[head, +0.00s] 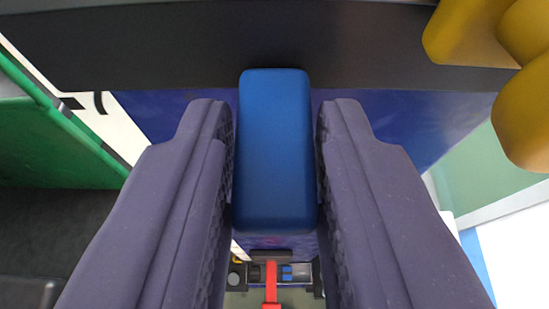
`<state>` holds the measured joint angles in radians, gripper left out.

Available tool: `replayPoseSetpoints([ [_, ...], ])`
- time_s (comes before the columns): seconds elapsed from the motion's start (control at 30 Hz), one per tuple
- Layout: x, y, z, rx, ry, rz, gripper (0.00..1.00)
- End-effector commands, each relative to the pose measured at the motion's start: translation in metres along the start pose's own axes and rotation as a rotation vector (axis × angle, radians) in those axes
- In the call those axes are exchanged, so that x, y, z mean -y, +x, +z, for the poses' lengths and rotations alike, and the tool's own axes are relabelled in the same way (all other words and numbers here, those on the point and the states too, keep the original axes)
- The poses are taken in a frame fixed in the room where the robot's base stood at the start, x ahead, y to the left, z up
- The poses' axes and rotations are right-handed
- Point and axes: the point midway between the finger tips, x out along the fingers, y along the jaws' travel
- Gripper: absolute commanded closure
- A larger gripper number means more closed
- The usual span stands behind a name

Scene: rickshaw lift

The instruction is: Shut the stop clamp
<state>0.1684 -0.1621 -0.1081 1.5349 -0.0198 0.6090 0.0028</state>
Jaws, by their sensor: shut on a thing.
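My gripper (275,165) fills the middle of the head view. Its two dark purple-grey fingers stand on either side of a blue block-shaped piece (274,150) with rounded edges and are shut on it. The blue piece lies lengthwise between the fingers, its upper end in front of a black bar. I cannot tell whether this blue piece is the handle of the stop clamp. What the blue piece is fixed to is hidden.
A black bar (170,45) crosses the top, with a dark blue panel (400,120) below it. Yellow rounded parts (525,110) are at the upper right. A green panel (60,150) stands at the left. A small red part (271,282) shows at the bottom.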

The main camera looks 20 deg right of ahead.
Motion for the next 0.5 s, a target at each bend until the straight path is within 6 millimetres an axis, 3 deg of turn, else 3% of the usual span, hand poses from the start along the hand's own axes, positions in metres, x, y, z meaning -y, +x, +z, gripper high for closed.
replayPoseSetpoints([
  [0.03, 0.0000, -0.0026, -0.0068, 0.014, 0.000, 0.000, 1.00],
  [0.5, -0.0002, -0.0022, -0.0056, 0.079, 0.000, 0.000, 1.00],
])
